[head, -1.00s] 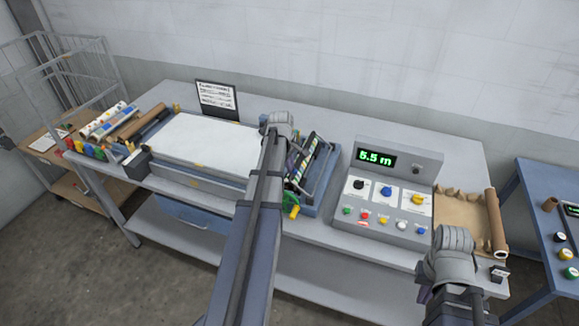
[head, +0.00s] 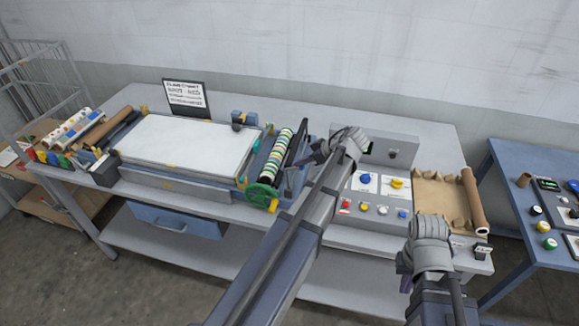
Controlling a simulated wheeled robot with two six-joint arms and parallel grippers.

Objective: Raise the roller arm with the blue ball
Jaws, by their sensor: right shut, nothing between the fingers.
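The press has a flat white bed (head: 185,143) at left and a roller (head: 280,150) with coloured stripes at its right end. A green handwheel (head: 262,197) is at the roller's front end. A dark bar (head: 298,145) lies along the roller's right side. I cannot make out a blue ball on the press; my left arm may cover it. My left gripper (head: 319,156) is just right of the dark bar, above the gap before the control box; its fingers are too small to read. My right gripper (head: 404,268) is shut and empty, in front of the table's right part.
The control box (head: 381,236) has blue and yellow knobs and several buttons; my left arm covers part of it. Brown paper with a roll (head: 473,200) lies at right. A sign (head: 185,95) stands behind the bed. Rolls and coloured items fill the left end.

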